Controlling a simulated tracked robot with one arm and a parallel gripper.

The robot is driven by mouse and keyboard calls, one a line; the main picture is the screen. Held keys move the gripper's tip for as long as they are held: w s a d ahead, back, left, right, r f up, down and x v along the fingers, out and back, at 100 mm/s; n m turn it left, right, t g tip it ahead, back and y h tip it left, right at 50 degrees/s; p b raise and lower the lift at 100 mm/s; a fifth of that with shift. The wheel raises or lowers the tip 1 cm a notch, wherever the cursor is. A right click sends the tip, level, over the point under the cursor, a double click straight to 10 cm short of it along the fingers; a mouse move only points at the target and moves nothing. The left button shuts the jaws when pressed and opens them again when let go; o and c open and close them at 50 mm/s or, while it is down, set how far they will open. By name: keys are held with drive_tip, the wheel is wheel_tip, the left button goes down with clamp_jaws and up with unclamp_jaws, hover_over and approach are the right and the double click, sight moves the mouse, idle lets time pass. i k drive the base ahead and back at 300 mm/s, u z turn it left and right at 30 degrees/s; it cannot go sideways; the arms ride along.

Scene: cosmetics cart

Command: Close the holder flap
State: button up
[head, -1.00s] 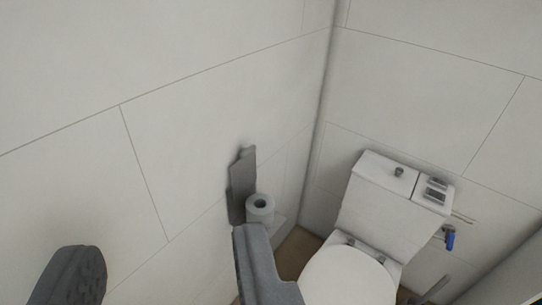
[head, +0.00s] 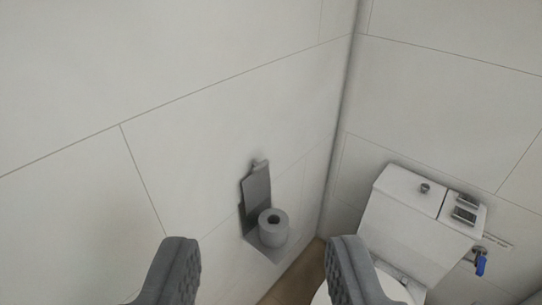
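The holder flap (head: 257,188) is a grey plate standing raised against the left wall, above and behind a grey toilet roll (head: 272,228). The roll sits on the holder's lower grey plate (head: 268,249), which juts out from the wall. My gripper (head: 262,262) shows at the bottom of the view, with one dark ridged finger on each side. The fingers are wide apart with nothing between them. The holder appears beyond them, in the gap between the fingertips, and neither finger appears to touch it.
A white toilet with its cistern (head: 412,222) stands at the right, partly behind my right finger. A blue-handled valve (head: 481,264) is on the wall beside it. Pale tiled walls (head: 220,110) meet in a corner right of the holder. A strip of brown floor (head: 296,273) shows below.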

sight(256, 187)
drive_tip(key=z, duration=0.05)
drive_tip(key=i, duration=0.85)
drive_tip(key=u, duration=0.9)
